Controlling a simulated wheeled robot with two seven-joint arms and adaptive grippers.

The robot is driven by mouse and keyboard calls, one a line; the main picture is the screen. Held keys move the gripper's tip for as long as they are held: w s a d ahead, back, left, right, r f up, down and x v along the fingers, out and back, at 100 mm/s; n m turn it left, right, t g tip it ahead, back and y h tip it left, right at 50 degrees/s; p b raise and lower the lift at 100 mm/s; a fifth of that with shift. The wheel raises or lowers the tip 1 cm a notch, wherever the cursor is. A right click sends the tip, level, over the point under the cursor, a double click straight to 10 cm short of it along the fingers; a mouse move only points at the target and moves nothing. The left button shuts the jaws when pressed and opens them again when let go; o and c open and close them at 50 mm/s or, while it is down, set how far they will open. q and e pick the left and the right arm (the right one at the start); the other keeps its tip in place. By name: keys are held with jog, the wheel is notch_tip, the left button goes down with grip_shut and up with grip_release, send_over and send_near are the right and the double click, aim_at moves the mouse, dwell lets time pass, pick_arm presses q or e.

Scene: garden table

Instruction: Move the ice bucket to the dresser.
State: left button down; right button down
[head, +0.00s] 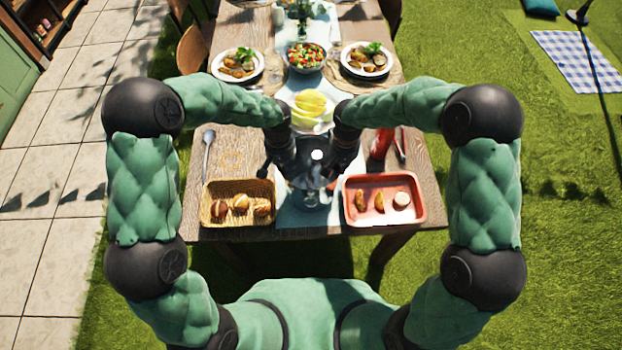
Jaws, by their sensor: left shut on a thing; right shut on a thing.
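The ice bucket (316,166) seems to be the small, shiny dark vessel between my two grippers, above the near middle of the table. It is mostly hidden by them. My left gripper (291,165) is shut on its left side and my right gripper (340,165) on its right side. Whether its base touches the table cannot be told. A green piece of furniture with brown open shelves (42,28) stands at the far upper left; it may be the dresser, and only part of it shows.
The wooden table (232,142) holds a wicker basket of rolls (208,212), a red tray (420,212), a plate of yellow fruit (327,127), a salad bowl (305,58) and a red bottle (381,143). Paving (60,150) lies left, grass (560,200) right. Chairs flank the table's far part.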

jog(key=shift+a+r+p, duration=0.1)
jog(key=shift+r+p, duration=2.05)
jog(key=shift+r, duration=0.15)
